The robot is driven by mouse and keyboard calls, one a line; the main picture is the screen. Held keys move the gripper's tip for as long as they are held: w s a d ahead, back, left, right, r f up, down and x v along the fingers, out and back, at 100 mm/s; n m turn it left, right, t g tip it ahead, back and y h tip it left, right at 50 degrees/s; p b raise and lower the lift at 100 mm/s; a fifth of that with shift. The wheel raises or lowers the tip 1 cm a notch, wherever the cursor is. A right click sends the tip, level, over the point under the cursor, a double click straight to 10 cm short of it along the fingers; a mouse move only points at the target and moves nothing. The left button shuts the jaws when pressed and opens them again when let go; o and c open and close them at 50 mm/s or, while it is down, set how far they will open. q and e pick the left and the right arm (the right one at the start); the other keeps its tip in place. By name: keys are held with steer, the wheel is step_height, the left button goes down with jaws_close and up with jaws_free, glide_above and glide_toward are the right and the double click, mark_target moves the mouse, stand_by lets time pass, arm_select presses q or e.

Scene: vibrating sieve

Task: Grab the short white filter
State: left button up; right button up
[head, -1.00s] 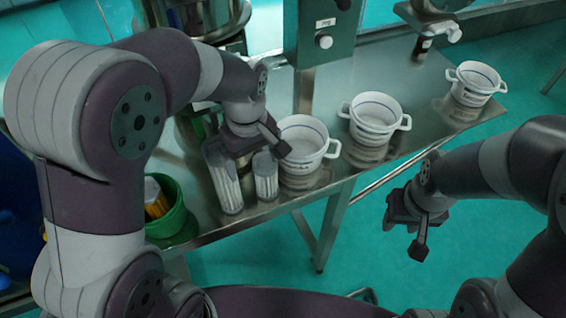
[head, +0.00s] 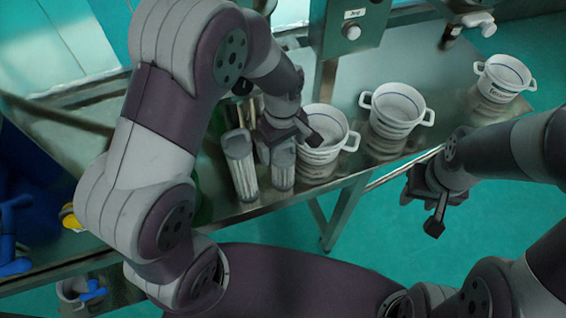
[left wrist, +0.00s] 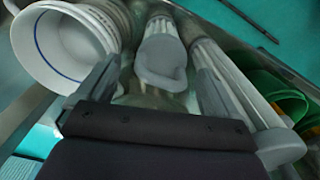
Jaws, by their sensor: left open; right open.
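The short white filter (head: 283,170) is a ribbed cylinder standing on the metal table between a taller white filter (head: 242,168) and a white pot (head: 321,150). My left gripper (head: 291,130) is open just above the short filter and hides its top in the head view. In the left wrist view the short filter (left wrist: 163,58) shows between the open fingers, with its rounded grey end towards me. I cannot tell whether a finger touches it. My right gripper (head: 437,200) is open and empty, right of the table over the floor.
The pot's rim (left wrist: 38,45) is close beside one left finger. The taller filter (left wrist: 235,85) is close behind the other finger. Two more white pots (head: 397,108) (head: 503,78) stand further right on the table. A green container (left wrist: 285,100) is beyond the taller filter.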

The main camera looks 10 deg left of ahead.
mark_target(283, 154)
arm_select(q)
step_height(283, 154, down, 4)
steer(key=shift+s+f+p, duration=0.1)
steer(key=shift+s+p, duration=0.05)
steer(key=shift+p, duration=0.45)
steer(key=c, duration=1.5)
